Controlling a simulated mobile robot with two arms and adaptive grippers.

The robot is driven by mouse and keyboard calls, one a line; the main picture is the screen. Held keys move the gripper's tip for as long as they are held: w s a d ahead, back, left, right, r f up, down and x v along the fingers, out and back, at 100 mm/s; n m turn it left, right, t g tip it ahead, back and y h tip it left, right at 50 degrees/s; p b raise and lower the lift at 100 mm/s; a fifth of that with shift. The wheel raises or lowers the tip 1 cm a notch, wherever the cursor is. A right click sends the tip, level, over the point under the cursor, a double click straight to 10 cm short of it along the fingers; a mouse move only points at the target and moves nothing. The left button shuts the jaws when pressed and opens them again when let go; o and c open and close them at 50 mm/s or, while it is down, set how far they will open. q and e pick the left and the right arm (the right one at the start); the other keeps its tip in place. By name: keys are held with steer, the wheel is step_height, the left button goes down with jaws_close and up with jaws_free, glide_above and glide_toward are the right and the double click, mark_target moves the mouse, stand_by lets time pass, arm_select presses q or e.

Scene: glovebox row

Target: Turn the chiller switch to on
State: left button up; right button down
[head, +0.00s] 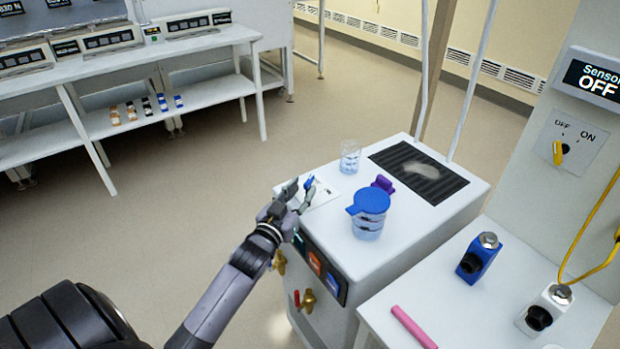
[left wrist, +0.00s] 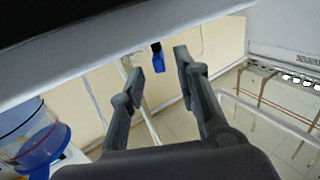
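The switch named chiller cannot be told for sure, as no label reads "chiller". A white cabinet (head: 405,235) has a dark front panel (head: 316,265) with green, orange-red and blue coloured squares. On the right wall, a plate (head: 571,141) marked OFF and ON carries a yellow knob (head: 559,151) under a display (head: 595,80) reading "Sensor OFF". My left gripper (head: 299,191) is open at the cabinet's left top edge, above the front panel. In the left wrist view its two fingers (left wrist: 158,62) stand apart with nothing gripped; a small blue piece shows beyond them. My right gripper is out of view.
On the cabinet top stand a blue-lidded jug (head: 369,213), a clear beaker (head: 350,157) and a dark grille (head: 420,171). Brass taps (head: 307,299) stick out below the panel. A pink rod (head: 413,327) and blue and white fixtures lie right. Floor at left is clear.

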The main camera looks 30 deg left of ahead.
mark_target(305, 186)
arm_select(q)
steer(key=w, duration=0.5)
steer(key=shift+w+a, duration=0.2)
steer(key=shift+a, duration=0.1)
steer(key=shift+c, duration=0.5)
jaws_close()
